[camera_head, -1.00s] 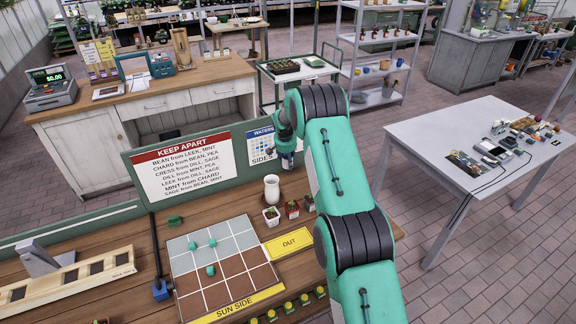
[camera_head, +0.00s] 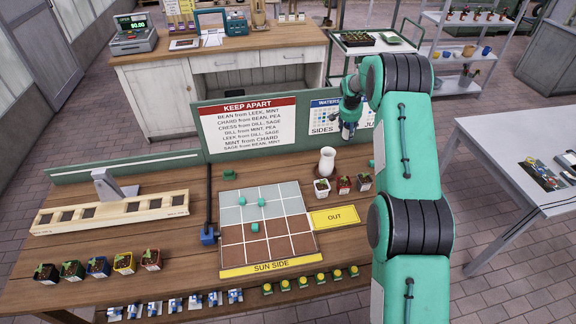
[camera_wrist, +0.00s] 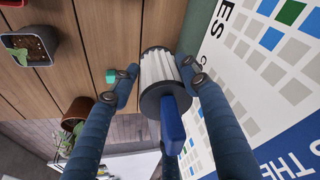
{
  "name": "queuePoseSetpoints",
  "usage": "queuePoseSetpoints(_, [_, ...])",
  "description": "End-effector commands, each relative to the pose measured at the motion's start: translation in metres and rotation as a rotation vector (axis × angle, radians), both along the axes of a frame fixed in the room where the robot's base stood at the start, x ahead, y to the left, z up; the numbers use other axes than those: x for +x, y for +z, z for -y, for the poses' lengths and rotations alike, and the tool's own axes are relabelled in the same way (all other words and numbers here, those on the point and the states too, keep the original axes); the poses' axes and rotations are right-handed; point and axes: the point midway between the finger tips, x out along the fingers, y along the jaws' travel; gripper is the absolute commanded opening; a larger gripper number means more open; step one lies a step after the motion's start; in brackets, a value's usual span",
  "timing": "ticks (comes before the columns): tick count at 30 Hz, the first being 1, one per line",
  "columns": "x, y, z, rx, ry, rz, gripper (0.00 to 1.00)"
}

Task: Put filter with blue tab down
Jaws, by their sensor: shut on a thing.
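The filter (camera_wrist: 158,68) has white pleats, dark end caps and a blue tab (camera_wrist: 172,122). In the wrist view it sits between the two fingers of my gripper (camera_wrist: 161,84), which is shut on it. In the head view my gripper (camera_head: 348,131) hangs above the back of the wooden bench (camera_head: 180,266), in front of the watering board (camera_head: 325,118). The filter is too small and covered to make out clearly there.
The planting grid (camera_head: 264,222) holds small teal pieces. The yellow OUT card (camera_head: 334,217) lies beside it. More seedlings (camera_head: 98,266) and a wooden rack (camera_head: 110,212) are at left.

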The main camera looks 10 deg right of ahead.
Motion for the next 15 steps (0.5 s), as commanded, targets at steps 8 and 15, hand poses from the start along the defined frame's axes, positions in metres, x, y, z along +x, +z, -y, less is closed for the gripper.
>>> queuePoseSetpoints(8, [-0.007, 0.022, -0.035, 0.003, 0.06, -0.009, 0.18])
queuePoseSetpoints(15, [-0.026, 0.026, -0.097, 0.008, 0.171, -0.025, 0.18])
